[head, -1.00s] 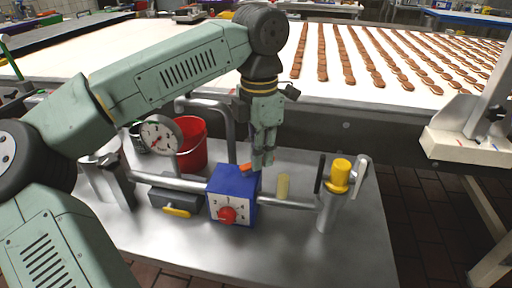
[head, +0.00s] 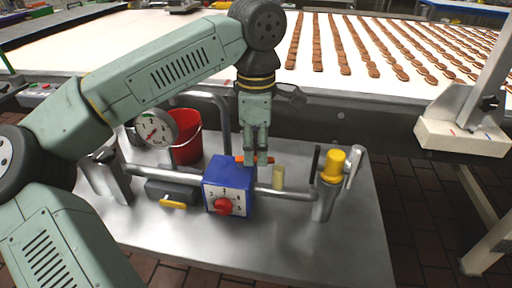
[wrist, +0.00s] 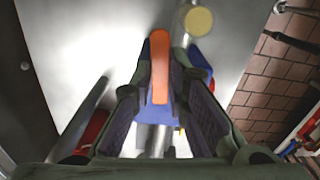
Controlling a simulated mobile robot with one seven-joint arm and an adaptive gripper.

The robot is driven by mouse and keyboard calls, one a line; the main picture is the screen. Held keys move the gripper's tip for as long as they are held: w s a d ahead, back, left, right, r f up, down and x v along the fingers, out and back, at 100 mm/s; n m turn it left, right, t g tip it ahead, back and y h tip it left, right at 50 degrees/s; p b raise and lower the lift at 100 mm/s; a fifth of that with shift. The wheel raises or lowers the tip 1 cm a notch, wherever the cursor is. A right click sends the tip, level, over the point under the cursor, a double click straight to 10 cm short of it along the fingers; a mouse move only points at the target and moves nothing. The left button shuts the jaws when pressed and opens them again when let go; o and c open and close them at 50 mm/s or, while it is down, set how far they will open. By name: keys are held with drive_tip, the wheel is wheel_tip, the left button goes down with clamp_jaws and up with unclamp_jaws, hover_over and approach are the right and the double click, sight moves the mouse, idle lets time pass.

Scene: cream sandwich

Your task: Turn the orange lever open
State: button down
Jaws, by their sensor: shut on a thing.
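The orange lever (head: 268,160) lies across the top of the blue box (head: 238,182) and reaches past its right edge in the head view. In the wrist view the orange lever (wrist: 159,65) runs lengthwise between my fingers, with part of the blue box (wrist: 160,112) under it. My gripper (head: 255,153) points down from above and is shut on the lever. The fingers hide the lever's middle in the head view. The box's front has a numbered white dial with a red knob (head: 224,206).
A pressure gauge (head: 156,128) and a red bucket (head: 187,150) stand left of the box. A grey box with a yellow handle (head: 173,204) hangs on the pipe. A pale yellow post (head: 278,177) and a yellow-capped valve (head: 333,165) stand right. The front of the metal table is clear.

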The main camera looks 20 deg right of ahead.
sight(256, 159)
idle(0.3)
drive_tip(key=c, duration=1.6)
unclamp_jaws()
drive_tip(key=shift+o, duration=0.2)
drive_tip(key=shift+r, duration=0.1)
wheel_tip(256, 159, up, 12)
